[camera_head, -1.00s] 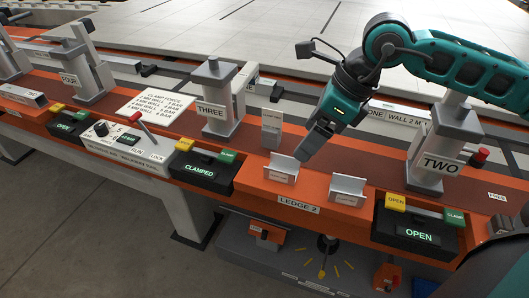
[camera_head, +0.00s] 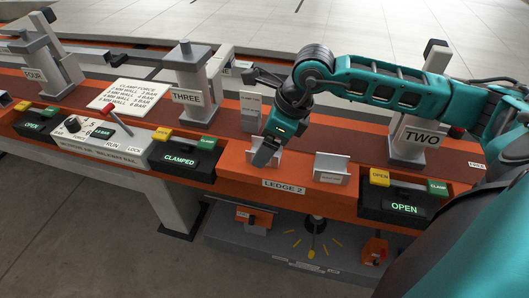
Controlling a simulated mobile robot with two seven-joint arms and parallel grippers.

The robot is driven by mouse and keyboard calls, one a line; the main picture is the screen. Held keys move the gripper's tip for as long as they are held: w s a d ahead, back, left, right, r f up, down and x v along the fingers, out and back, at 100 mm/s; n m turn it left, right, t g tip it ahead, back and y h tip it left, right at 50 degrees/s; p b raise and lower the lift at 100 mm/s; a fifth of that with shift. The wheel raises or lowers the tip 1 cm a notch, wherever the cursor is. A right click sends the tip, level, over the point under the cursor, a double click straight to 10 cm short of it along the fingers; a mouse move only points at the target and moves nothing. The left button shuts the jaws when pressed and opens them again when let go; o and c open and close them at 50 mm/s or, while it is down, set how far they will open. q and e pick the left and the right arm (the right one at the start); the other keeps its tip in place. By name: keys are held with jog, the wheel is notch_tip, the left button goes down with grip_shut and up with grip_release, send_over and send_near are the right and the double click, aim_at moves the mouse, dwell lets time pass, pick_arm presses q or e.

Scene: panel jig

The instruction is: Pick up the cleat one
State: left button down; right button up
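A small grey bracket (camera_head: 277,160) with a pale label sits on the orange ledge marked LEDGE 2. My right gripper (camera_head: 263,158), its arm coming in from the right, points down right at this bracket and hides most of it. I cannot tell whether its fingers touch the bracket or are open or shut. A second grey bracket (camera_head: 331,168) with a pale label sits to the right on the same ledge. A third grey labelled piece (camera_head: 251,104) stands upright behind. The labels are too small to read, so I cannot tell which is cleat one. My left gripper is out of view.
Post THREE (camera_head: 186,98) stands left of the gripper and post TWO (camera_head: 411,140) stands right. A control box (camera_head: 184,158) reads CLAMPED; another (camera_head: 404,208) reads OPEN. A lever panel (camera_head: 98,135) lies further left. A shelf with tools is below the ledge.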

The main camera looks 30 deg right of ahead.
jog(key=shift+x, duration=0.8)
jog(key=shift+c, duration=0.3)
jog(key=c, duration=1)
jog(key=shift+r, duration=0.1)
